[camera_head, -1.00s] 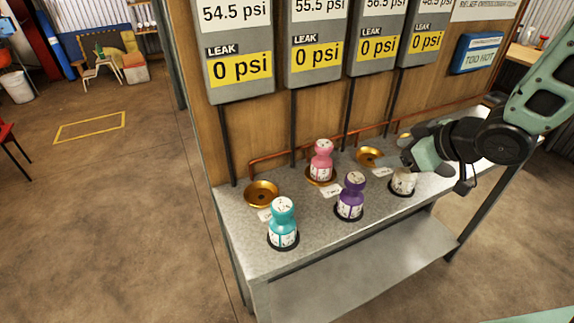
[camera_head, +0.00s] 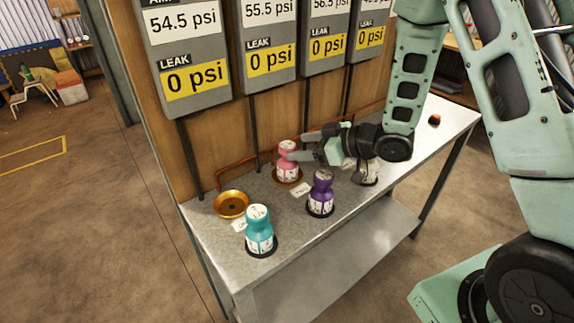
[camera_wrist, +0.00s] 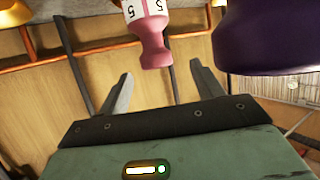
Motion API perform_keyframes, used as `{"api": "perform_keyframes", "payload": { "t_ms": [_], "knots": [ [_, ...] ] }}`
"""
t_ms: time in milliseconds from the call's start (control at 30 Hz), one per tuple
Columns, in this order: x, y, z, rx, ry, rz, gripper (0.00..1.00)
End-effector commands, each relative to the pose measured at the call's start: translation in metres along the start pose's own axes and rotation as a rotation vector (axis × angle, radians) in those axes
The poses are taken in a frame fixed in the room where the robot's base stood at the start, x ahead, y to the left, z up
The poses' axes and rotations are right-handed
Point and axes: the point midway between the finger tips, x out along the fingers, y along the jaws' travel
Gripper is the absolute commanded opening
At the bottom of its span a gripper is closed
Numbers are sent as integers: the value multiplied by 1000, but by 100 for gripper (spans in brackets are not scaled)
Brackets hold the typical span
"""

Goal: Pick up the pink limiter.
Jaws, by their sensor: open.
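The pink limiter (camera_head: 286,163) stands upright on a brass seat (camera_head: 297,181) at the back of the metal bench. In the wrist view it shows upside down as a pink limiter (camera_wrist: 153,48) with a white numbered band, just beyond the fingertips and roughly between their lines. My gripper (camera_head: 298,146) is open and reaches in from the right beside the limiter's upper part. The lower finger partly covers the limiter in the head view. The wrist view shows both fingers of my gripper (camera_wrist: 161,76) apart with nothing between them; I cannot tell whether either touches the limiter.
A purple limiter (camera_head: 320,193) stands close in front, and looms large in the wrist view (camera_wrist: 268,36). A teal limiter (camera_head: 259,232) stands at the front left. A whitish limiter (camera_head: 369,172) is partly hidden below my wrist. An empty brass seat (camera_head: 232,204) lies left. Pressure gauges (camera_head: 268,50) hang behind.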

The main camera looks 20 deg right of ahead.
Motion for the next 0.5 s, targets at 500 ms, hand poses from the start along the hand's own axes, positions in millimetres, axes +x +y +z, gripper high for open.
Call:
{"api": "perform_keyframes", "payload": {
  "t_ms": [500],
  "knots": [
    [56,4,2,-1,-1,-2,66]
  ]
}}
